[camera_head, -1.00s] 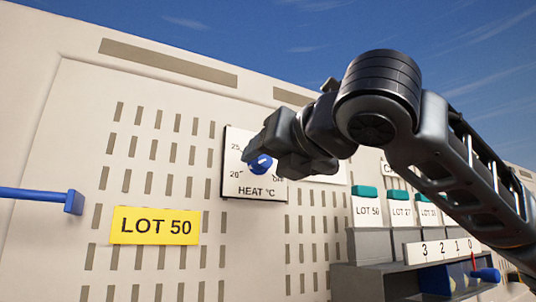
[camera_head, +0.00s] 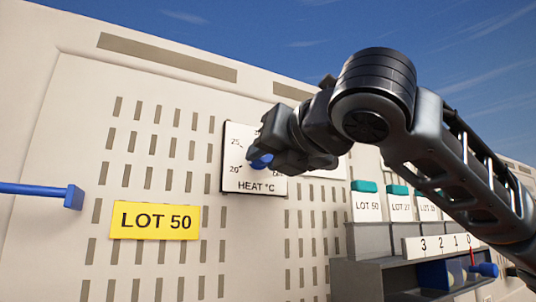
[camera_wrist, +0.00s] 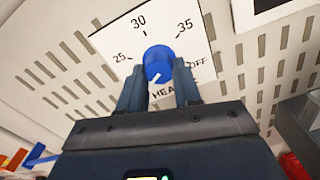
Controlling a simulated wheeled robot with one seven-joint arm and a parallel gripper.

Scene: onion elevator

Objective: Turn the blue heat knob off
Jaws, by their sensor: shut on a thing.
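The blue heat knob (camera_wrist: 157,60) sits on a white dial plate (camera_head: 233,158) marked HEAT °C, on the beige wall. It shows in the head view (camera_head: 261,161) partly covered by my gripper (camera_head: 268,158). In the wrist view my gripper (camera_wrist: 159,84) has one finger on each side of the knob and is shut on it. The labels 25, 30, 35 and OFF show around the knob; the 20 is hidden there but shows in the head view.
A yellow LOT 50 sign (camera_head: 154,221) is below left of the dial. A blue lever (camera_head: 73,197) sticks out at the far left.

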